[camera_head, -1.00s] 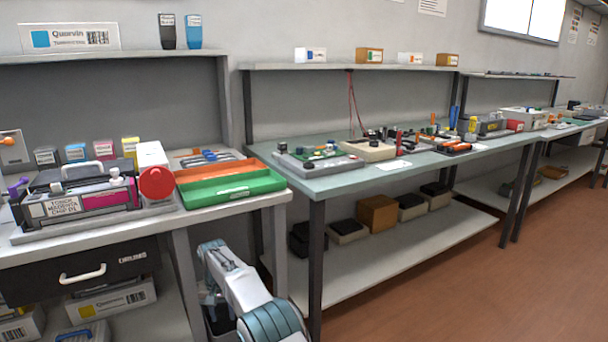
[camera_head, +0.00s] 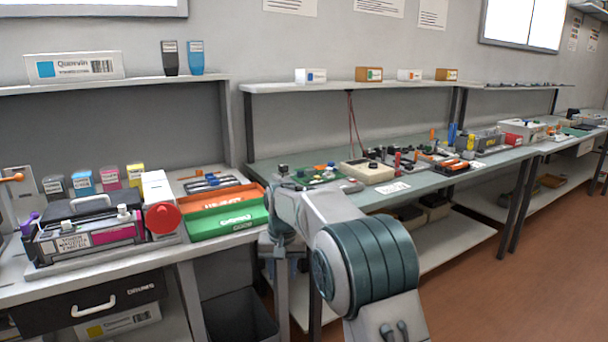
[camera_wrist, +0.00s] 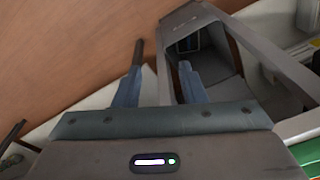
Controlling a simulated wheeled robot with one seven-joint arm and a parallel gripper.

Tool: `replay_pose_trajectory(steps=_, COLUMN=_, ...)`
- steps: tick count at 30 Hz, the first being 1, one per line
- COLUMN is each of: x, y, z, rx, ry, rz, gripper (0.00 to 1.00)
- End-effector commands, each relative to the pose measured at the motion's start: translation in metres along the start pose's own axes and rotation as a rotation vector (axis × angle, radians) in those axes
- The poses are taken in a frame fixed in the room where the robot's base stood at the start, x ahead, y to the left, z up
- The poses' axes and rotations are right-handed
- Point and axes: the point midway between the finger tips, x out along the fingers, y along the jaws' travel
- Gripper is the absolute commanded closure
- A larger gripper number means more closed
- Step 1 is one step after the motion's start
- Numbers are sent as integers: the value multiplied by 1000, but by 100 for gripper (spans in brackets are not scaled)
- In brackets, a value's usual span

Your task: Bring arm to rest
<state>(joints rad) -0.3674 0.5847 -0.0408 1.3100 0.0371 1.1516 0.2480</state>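My arm shows in the head view, bent in front of the gap between the two benches, with its wrist end pointing down. The gripper end is mostly hidden there behind my own arm. In the wrist view my gripper (camera_wrist: 162,60) has its two fingers well apart, with nothing between them. The bin also stands on the floor in the head view (camera_head: 236,318). Something dark lies inside it, too unclear to name.
The left bench holds a printer unit (camera_head: 85,235), several toner bottles, a red-capped white part (camera_head: 164,218), a green tray (camera_head: 228,219) and an orange tray (camera_head: 255,191). The right bench (camera_head: 405,187) carries tools and parts. Brown floor (camera_head: 500,290) at right is open.

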Motion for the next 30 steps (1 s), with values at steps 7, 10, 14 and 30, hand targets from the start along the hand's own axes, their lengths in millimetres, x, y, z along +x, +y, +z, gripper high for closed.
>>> replay_pose_trajectory(steps=7, x=-101, y=62, z=58, rx=29, ry=41, rz=-2, gripper=63)
replay_pose_trajectory(steps=10, x=-131, y=83, z=87, rx=38, ry=56, rz=-1, gripper=63)
replay_pose_trajectory(steps=14, x=-164, y=107, z=128, rx=50, ry=77, rz=3, gripper=63)
replay_pose_trajectory(steps=30, x=-226, y=167, z=304, rx=82, ry=152, rz=41, gripper=63)
